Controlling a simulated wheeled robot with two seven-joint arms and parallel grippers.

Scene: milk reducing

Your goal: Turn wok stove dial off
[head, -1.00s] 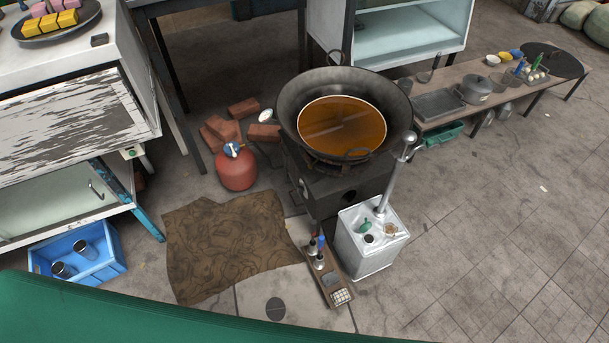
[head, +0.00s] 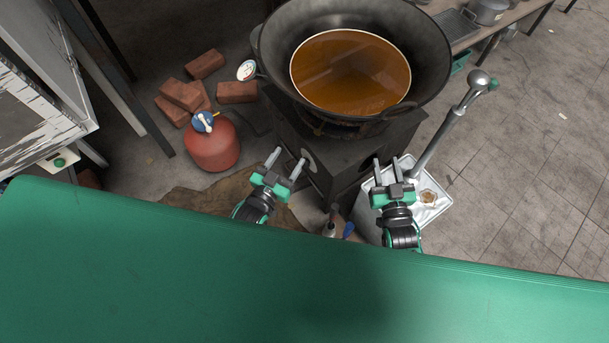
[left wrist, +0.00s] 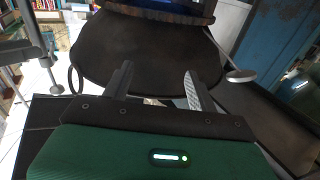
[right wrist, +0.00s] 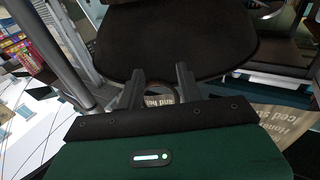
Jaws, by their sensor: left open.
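The stove (head: 345,150) is a dark box with a large black wok (head: 435,55) of amber liquid on it. A small pale round dial (head: 309,160) shows on its front left side in the head view. My left gripper (head: 285,163) is open and empty just left of the dial, with its right finger close to it; contact cannot be told. My right gripper (head: 392,168) is open and empty in front of the stove's right side, over the metal can. Both wrist views show the wok's dark underside above the fingers; the dial cannot be made out there.
A red gas bottle (head: 213,147) and several bricks (head: 181,95) lie left of the stove. A low bench (head: 535,8) is at the upper right.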

